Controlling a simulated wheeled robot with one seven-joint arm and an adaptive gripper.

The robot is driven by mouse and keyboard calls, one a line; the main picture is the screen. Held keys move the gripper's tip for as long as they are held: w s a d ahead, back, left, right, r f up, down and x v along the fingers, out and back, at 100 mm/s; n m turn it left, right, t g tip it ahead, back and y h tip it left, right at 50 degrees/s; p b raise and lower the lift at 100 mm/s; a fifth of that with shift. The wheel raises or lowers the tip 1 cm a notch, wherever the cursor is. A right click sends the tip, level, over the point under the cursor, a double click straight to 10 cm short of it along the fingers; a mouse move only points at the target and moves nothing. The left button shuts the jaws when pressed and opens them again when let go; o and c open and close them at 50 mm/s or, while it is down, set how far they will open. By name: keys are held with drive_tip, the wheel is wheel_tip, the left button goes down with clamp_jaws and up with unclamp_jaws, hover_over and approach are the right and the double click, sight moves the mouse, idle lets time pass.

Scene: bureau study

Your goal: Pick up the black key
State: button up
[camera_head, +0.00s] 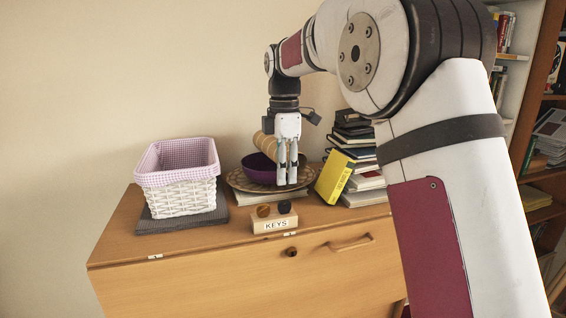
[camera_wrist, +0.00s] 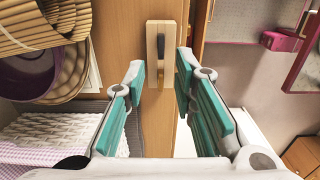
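The black key (camera_head: 284,207) stands in the right part of a small wooden holder marked KEYS (camera_head: 276,225), near the front edge of the cabinet top. In the wrist view the black key (camera_wrist: 161,46) shows in the holder (camera_wrist: 151,50), beyond my fingertips. A brown key (camera_head: 263,211) sits beside it in the same holder; it also shows in the wrist view (camera_wrist: 161,78). My gripper (camera_head: 287,182) points down, above and behind the holder in the head view. In the wrist view my gripper (camera_wrist: 160,76) is open, with nothing between its teal-padded fingers.
A white wicker basket (camera_head: 180,194) stands on a dark mat at the left. A purple bowl (camera_head: 260,168) and a woven plate (camera_head: 242,181) are behind my gripper. A yellow book (camera_head: 334,177) and stacked books (camera_head: 365,181) stand at the right. The cabinet's front left top (camera_head: 180,246) is clear.

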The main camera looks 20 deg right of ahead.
drive_tip(key=shift+s+f, duration=0.1)
drive_tip(key=shift+f, duration=3.65)
drive_tip(key=shift+c, duration=0.2)
clamp_jaws()
drive_tip(key=shift+r, duration=0.1)
drive_tip(key=shift+r, duration=2.9)
